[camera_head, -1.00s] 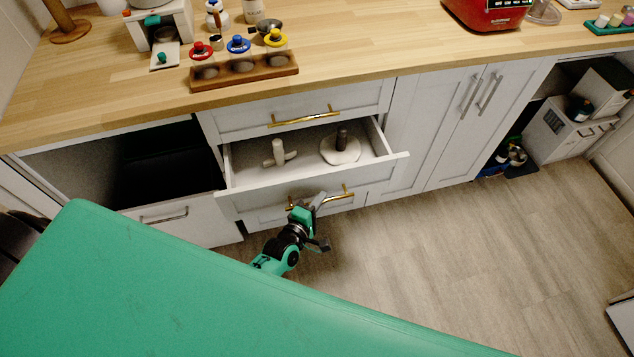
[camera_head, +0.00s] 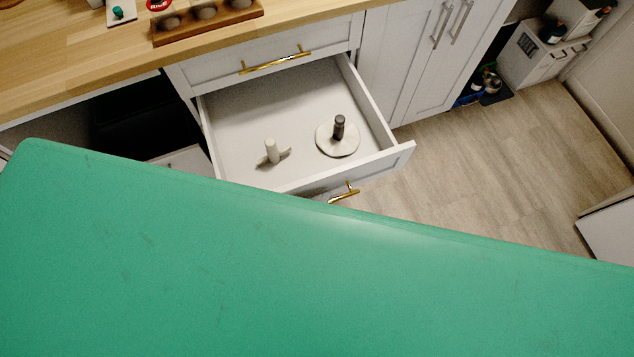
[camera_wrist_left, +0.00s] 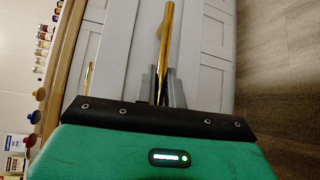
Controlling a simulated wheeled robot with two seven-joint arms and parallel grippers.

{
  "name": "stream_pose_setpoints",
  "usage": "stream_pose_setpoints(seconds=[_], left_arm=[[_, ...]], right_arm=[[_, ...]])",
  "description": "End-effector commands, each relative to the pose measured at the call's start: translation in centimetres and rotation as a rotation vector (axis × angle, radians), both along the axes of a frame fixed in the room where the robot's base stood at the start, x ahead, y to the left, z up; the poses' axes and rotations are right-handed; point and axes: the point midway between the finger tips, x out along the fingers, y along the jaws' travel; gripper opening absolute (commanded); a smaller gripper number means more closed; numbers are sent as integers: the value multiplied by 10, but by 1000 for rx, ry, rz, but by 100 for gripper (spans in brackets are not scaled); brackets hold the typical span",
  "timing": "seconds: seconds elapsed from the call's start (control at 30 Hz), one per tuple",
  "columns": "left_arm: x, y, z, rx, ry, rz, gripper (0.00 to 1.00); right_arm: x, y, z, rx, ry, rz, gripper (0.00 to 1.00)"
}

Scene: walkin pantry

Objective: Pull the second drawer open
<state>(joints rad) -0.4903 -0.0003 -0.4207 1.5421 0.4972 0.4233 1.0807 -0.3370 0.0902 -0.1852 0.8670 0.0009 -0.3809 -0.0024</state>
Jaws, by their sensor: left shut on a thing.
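The second drawer (camera_head: 383,165) is pulled well out below the closed top drawer (camera_head: 215,73). My left gripper is hidden behind my green body in the head view. My right gripper is in neither view.
The wooden countertop (camera_head: 110,72) runs along the back with a wooden holder (camera_head: 208,20) on it. Closed white cabinet doors (camera_head: 415,60) stand to the right. An open dark compartment (camera_head: 140,118) is at the left. Wooden floor (camera_head: 500,160) at the right is clear.

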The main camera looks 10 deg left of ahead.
Motion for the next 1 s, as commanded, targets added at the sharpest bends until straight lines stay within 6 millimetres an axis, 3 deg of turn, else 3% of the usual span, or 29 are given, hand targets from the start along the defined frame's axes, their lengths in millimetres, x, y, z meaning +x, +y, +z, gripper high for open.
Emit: stream_pose_setpoints(seconds=[0.2, 0.43, 0.7, 1.0], left_arm=[[-35, -23, -2, -1, 5, -1, 0], [-61, -40, -2, 0, 4, 0, 0], [-77, -51, -2, 2, 4, -1, 0], [-80, -53, -1, 2, 3, -1, 0]], right_arm=[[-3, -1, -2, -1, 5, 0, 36], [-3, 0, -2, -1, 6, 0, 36], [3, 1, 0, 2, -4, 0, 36], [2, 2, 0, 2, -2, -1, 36]])
